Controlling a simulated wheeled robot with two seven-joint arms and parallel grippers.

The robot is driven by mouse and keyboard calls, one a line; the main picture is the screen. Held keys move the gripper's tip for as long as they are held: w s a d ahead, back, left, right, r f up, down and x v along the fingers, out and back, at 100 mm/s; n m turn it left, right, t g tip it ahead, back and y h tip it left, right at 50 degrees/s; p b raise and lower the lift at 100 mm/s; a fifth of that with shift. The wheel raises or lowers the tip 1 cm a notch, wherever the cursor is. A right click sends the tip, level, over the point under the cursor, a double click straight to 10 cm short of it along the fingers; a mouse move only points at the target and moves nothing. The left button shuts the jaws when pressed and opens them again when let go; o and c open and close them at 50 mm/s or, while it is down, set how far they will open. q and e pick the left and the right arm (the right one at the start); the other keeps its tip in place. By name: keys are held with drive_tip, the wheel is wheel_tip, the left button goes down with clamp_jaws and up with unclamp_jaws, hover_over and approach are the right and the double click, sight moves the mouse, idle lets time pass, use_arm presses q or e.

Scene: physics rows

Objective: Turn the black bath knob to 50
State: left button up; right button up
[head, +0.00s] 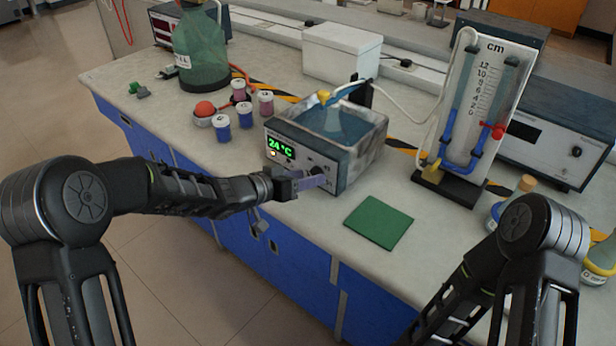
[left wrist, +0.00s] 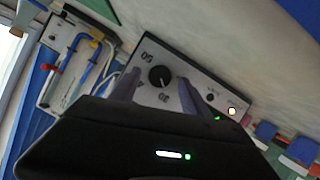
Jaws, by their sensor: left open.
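The water bath (head: 330,135) stands on the bench, with a front panel whose green display (head: 280,149) reads 24 °C. The black bath knob (left wrist: 159,76) shows in the left wrist view on the light panel, with a printed 50 beside it. My left gripper (head: 318,180) is at the panel's right part in the head view. In the left wrist view its two fingers (left wrist: 156,92) are open, one on each side of the knob; I cannot tell whether they touch it. My right arm shows at the lower right of the head view, but its gripper is out of view.
A green mat (head: 379,222) lies on the bench right of the bath. A manometer board (head: 482,100) stands behind it. Several small jars (head: 244,115) and a red-topped dish (head: 205,112) are left of the bath. Flasks (head: 510,205) stand at the right.

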use_arm(q)
drive_tip(key=v, duration=0.6)
drive_tip(key=shift+s+a+r, duration=0.15)
drive_tip(key=shift+s, duration=0.1)
use_arm(e)
drive_tip(key=shift+r, duration=0.3)
